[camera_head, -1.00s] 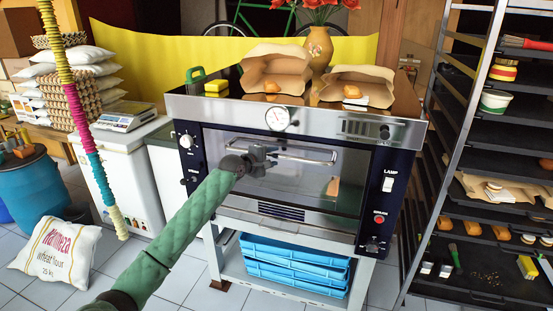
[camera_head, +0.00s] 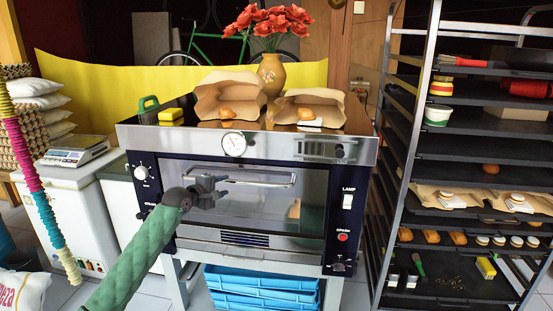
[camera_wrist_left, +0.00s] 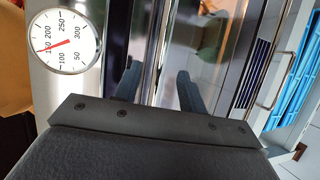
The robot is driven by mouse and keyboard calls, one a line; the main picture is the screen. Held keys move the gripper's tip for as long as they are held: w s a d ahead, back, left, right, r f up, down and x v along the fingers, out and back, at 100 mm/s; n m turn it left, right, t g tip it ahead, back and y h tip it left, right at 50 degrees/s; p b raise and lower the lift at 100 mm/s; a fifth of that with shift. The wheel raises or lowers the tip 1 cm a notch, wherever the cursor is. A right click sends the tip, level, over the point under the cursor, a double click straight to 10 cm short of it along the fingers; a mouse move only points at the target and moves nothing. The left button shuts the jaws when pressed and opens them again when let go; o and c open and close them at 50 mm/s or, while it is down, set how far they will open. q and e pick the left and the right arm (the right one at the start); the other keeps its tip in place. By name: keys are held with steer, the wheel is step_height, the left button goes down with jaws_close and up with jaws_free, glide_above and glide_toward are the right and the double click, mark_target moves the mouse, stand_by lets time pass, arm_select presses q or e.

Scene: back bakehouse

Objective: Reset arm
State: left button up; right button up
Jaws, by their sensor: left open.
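My left gripper (camera_head: 212,186) is open in front of the oven door, at the left end of the door handle (camera_head: 262,184). I cannot tell whether it touches the handle; nothing shows held in it. The oven (camera_head: 155,140) is steel and dark blue, and its door is shut. In the left wrist view the two dark fingers (camera_wrist_left: 160,86) stand apart in front of the reflective oven front. The round dial (camera_head: 234,144) is above the door and also shows in the left wrist view (camera_wrist_left: 66,41). My right gripper is not in view.
Paper bags with bread (camera_head: 229,98), a yellow sponge (camera_head: 171,114) and a vase of red flowers (camera_head: 271,75) stand on the oven. A loaded rack (camera_head: 395,200) is close on the right. Blue crates (camera_head: 262,290) sit below. A scale (camera_head: 75,150) and hanging striped rope (camera_head: 35,185) are left.

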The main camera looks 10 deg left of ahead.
arm_select(q)
steer(key=s+a+f+m+g+y, duration=0.1)
steer(key=s+f+m+g+y, duration=0.15)
steer(key=f+m, duration=0.65)
steer(key=s+f+m+g+y, duration=0.1)
steer(key=s+f+m+y, duration=0.3)
steer(key=f+m, duration=0.5)
steer(key=s+d+f+n+g, duration=0.1)
steer(key=s+d+f+g, duration=0.1)
steer(key=s+f, duration=0.7)
steer(key=s+d+f+g, duration=0.25)
steer(key=s+f, duration=0.35)
steer(key=f, duration=0.8)
steer(key=s+d+f+g, duration=0.1)
steer(key=s+d+f, duration=0.2)
steer(key=s+f, duration=0.5)
steer(key=s+d+f+n+g, duration=0.1)
steer(key=s+f, duration=0.7)
steer(key=s, duration=1.1)
steer(key=s+d+f+g, duration=0.3)
steer(key=s+d+f, duration=0.3)
steer(key=s, duration=0.8)
step_height(320, 180, down, 2)
steer(key=shift+s+h, duration=0.35)
